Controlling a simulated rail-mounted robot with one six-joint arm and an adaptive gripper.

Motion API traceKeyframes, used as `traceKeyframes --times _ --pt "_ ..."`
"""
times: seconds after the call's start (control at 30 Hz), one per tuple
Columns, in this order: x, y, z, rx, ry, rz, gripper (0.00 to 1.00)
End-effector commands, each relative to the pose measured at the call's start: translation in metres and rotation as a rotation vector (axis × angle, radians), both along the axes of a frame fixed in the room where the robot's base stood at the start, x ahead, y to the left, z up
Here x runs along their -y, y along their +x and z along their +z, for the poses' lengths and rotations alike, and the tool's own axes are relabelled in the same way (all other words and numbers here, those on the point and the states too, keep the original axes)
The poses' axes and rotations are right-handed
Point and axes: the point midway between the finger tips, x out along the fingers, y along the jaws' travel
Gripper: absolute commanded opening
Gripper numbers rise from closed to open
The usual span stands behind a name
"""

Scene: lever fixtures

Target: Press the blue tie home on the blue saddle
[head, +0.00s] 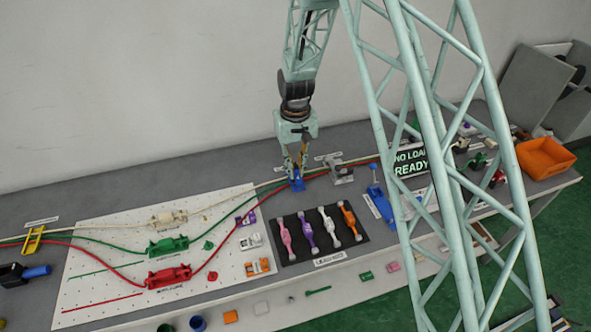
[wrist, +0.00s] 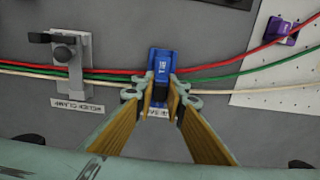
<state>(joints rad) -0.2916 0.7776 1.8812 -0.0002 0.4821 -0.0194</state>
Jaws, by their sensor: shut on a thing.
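A blue saddle (wrist: 160,60) with white lettering sits on the grey bench, with the red, green and cream cables running across at its place. In the head view it shows as a small blue piece (head: 298,185) under my gripper (head: 297,172). In the wrist view my gripper (wrist: 160,93) points down at the saddle's near part, with its fingertips shut on a dark blue piece, which looks like the blue tie (wrist: 160,94). The fingers partly hide the tie. I cannot tell how deep the tie sits in the saddle.
A grey clamp fixture (wrist: 65,55) stands left of the saddle in the wrist view, also over the cables. A white pegboard (head: 150,245) with red and green fixtures lies to the left. A black mat (head: 320,252) with several coloured levers lies in front. An orange bin (head: 545,158) stands far right.

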Motion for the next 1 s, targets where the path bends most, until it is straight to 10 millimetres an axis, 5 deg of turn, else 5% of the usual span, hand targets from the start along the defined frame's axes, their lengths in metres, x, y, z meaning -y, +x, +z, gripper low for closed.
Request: traceKeyframes --times 1.0 --pt "0.0 0.0 -0.009 0.0 0.0 0.0 0.06"
